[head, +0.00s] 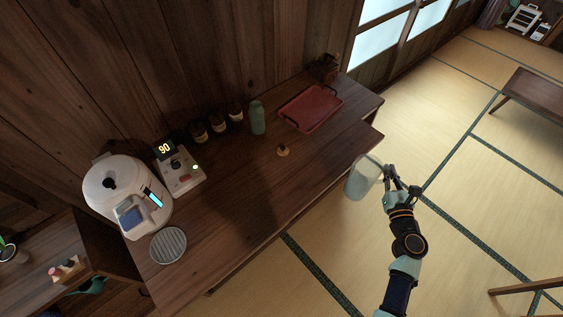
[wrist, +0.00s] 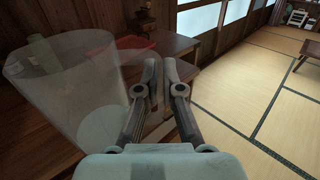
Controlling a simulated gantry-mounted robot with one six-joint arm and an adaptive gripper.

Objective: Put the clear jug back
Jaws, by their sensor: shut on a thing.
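The clear jug (head: 361,181) is a see-through, pale vessel at the right front edge of the wooden counter (head: 235,195). In the head view it hangs beyond that edge, over the tatami side. My gripper (head: 389,178) is at the jug's right side and shut on it; the exact grip on the handle is hard to make out. In the wrist view the jug (wrist: 62,95) fills the left side, and my gripper (wrist: 160,65) has its fingers close together beside it. The jug looks empty and slightly tilted.
Dark jars, a green bottle (head: 257,118) and a red tray (head: 309,108) line the back. The counter's front middle is clear.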

